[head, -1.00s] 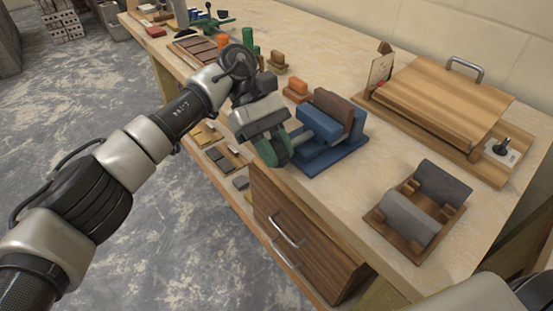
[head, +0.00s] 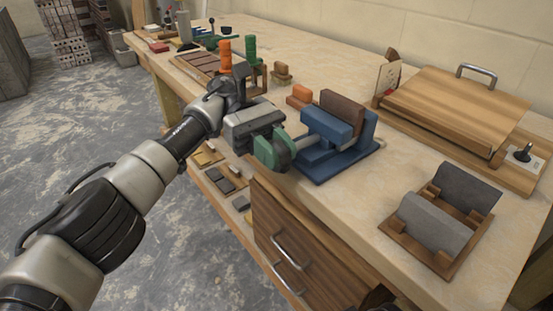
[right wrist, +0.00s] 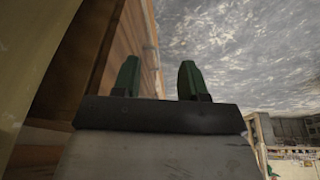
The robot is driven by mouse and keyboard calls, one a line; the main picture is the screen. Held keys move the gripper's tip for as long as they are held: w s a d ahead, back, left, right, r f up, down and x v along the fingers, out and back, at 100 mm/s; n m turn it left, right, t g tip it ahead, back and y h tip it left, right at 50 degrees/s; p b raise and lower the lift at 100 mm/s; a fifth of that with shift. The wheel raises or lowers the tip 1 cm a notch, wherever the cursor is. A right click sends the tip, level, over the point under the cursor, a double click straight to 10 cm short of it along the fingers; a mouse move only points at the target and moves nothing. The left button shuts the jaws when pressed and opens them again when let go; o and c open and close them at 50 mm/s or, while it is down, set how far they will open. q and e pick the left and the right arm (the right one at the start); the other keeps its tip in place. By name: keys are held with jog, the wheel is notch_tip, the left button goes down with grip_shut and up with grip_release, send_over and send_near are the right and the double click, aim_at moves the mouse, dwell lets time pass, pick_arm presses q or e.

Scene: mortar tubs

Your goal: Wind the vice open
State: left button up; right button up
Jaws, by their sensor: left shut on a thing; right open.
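The blue vice (head: 345,163) stands on the near edge of the workbench, its screw end toward my left arm. A brown block (head: 343,106) sits between its front and rear blue jaws; I cannot tell if there is a gap. My left gripper (head: 276,150), with green fingers, is at the outer end of the vice's screw and shut on the handle, which the fingers mostly hide. My right gripper (right wrist: 158,80) shows only in the right wrist view, its green fingers apart with nothing between them.
To the right are a wooden holder (head: 396,239) with grey curved pieces and a wooden box (head: 455,108) with a metal handle. Drawers (head: 290,225) are below the bench edge.

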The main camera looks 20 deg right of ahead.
pick_arm(q)
jog(key=shift+g+b, duration=0.3)
jog(key=shift+b, duration=0.15)
jog(key=shift+w+g+h+b, duration=0.1)
jog(key=shift+g+h+b, duration=0.2)
jog(key=shift+g+b, duration=0.25)
jog(key=shift+r, duration=0.15)
pick_arm(e)
jog(key=w+a+t+y, duration=0.1)
jog(key=w+a+t, duration=0.1)
jog(key=w+t, duration=0.2)
jog(key=shift+w+r+t, duration=0.3)
jog(key=shift+w+r, duration=0.05)
jog(key=shift+w, duration=0.95)
jog(key=shift+a, duration=0.1)
pick_arm(q)
jog(key=o, duration=0.9)
jog(key=shift+d, duration=0.25)
jog(key=shift+a, duration=0.1)
